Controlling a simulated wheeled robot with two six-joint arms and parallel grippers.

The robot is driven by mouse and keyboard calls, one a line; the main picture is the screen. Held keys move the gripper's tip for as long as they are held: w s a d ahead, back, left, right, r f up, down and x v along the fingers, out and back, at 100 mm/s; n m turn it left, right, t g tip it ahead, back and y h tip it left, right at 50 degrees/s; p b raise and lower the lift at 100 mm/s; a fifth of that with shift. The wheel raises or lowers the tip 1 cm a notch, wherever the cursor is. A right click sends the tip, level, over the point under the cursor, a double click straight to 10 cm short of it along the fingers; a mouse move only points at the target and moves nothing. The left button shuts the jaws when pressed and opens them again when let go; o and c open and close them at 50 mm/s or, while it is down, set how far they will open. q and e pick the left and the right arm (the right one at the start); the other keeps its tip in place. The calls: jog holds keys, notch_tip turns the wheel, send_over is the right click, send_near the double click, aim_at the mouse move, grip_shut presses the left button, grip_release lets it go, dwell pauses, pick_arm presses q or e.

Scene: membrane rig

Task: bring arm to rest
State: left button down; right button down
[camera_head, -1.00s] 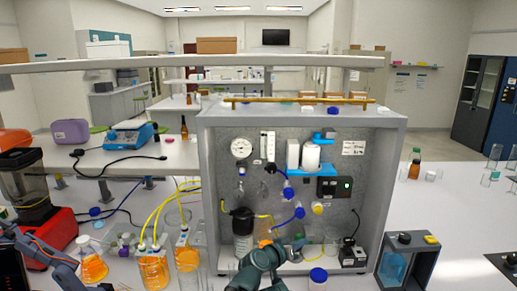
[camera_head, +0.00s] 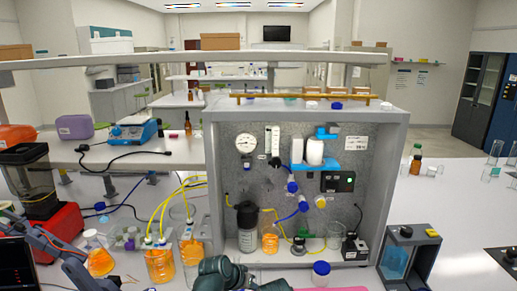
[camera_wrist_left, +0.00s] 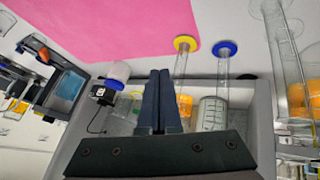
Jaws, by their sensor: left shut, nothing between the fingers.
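My left gripper (camera_wrist_left: 160,100) shows in the left wrist view with its two dark fingers together and nothing between them. It hangs in front of the grey rig, apart from the vessels as far as I can tell. The membrane rig (camera_head: 392,190) stands in the middle of the head view, with a gauge (camera_head: 246,143), valves and a black-topped bottle (camera_head: 248,230). A teal arm part of mine shows at the bottom centre, its jaws hidden below the frame. My right gripper is not identifiable in either view.
A blue-capped jar (camera_head: 321,273) and a pink mat (camera_wrist_left: 100,30) lie in front of the rig. Beakers of orange liquid (camera_head: 158,266) with yellow tubes stand at the left. A grey box with a blue vessel (camera_head: 405,262) stands at the right. The right bench has free room.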

pick_arm(q)
jog(key=s+a+f+n+g+y, duration=0.2)
jog(key=s+a+y, duration=0.1)
jog(key=s+a, duration=0.4)
jog(key=s+a+f+n+g+y, duration=0.1)
jog(key=s+a+f+g+y, duration=0.1)
jog(key=s+a, duration=0.5)
pick_arm(e)
jog(key=shift+f, duration=0.15)
pick_arm(q)
jog(key=s+d+m+g+y, duration=0.1)
jog(key=s+d+m, duration=0.2)
jog(key=d, duration=0.6)
jog(key=shift+s+d+f+m, duration=0.2)
jog(key=shift+d+f+m, duration=0.05)
jog(key=shift+m, duration=0.15)
